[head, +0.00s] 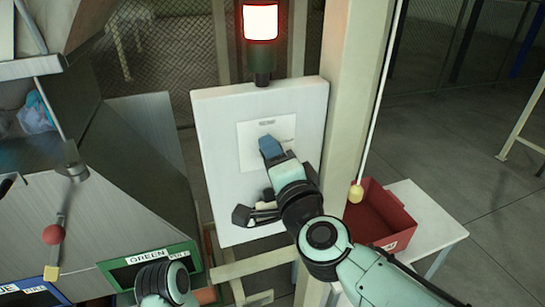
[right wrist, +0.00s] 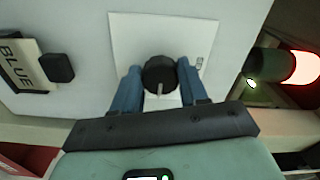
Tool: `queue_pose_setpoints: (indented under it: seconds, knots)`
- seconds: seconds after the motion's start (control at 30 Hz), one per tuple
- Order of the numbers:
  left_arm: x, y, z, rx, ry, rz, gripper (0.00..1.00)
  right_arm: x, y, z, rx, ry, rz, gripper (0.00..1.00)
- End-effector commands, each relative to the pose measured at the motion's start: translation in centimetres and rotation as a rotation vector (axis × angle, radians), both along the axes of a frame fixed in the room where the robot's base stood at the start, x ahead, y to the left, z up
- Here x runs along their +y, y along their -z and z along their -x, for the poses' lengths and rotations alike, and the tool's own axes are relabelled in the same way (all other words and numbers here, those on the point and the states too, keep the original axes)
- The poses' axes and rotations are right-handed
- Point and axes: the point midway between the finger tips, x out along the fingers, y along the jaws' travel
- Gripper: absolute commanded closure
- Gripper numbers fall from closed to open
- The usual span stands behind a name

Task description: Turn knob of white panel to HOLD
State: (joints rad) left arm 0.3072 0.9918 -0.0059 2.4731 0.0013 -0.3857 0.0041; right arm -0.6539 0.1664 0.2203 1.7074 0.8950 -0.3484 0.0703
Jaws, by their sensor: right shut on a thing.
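The white panel (head: 210,160) stands upright in the middle of the head view, fixed by a beige post. A paler square plate on it (head: 285,128) carries a round black knob, which my gripper hides in the head view. In the right wrist view the knob (right wrist: 158,70) shows with a pale pointer line on its lower side. My right gripper (head: 267,147) has its two blue fingers on either side of the knob and is shut on it. Small lettering on the plate (right wrist: 199,64) is too small to read. My left gripper is out of view.
A lit lamp (head: 261,24) stands above the panel. A BLUE label (right wrist: 22,62) and a black button-like part (right wrist: 57,67) sit lower on the panel. A red bin (head: 378,212) rests on a white table (head: 430,215) at the right; a yellow-ended pull cord (head: 356,193) hangs nearby.

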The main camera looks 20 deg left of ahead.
Motion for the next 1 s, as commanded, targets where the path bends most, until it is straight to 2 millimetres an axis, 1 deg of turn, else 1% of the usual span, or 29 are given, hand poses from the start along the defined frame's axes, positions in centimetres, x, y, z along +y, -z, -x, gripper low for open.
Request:
queue_pose_setpoints:
  seconds: [0.4,0.43,0.5,0.83,0.93,1.0]
  knots:
    - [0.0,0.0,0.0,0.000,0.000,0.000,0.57,0.0,0.0,0.0,0.007,0.000,-0.010,0.87]
    - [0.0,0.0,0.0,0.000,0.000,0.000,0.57,0.0,0.0,0.0,0.006,0.000,-0.009,0.50]
    - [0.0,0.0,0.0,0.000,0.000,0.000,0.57,0.0,0.0,0.0,0.006,0.000,-0.009,0.31]
    - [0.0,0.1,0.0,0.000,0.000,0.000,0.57,-0.1,0.0,0.2,0.004,0.000,-0.007,0.31]
    - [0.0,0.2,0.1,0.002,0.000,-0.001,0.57,-0.7,-0.1,1.0,0.003,0.000,-0.008,0.31]
    - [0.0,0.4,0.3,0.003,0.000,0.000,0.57,-1.3,-0.1,1.9,0.003,0.000,-0.008,0.31]
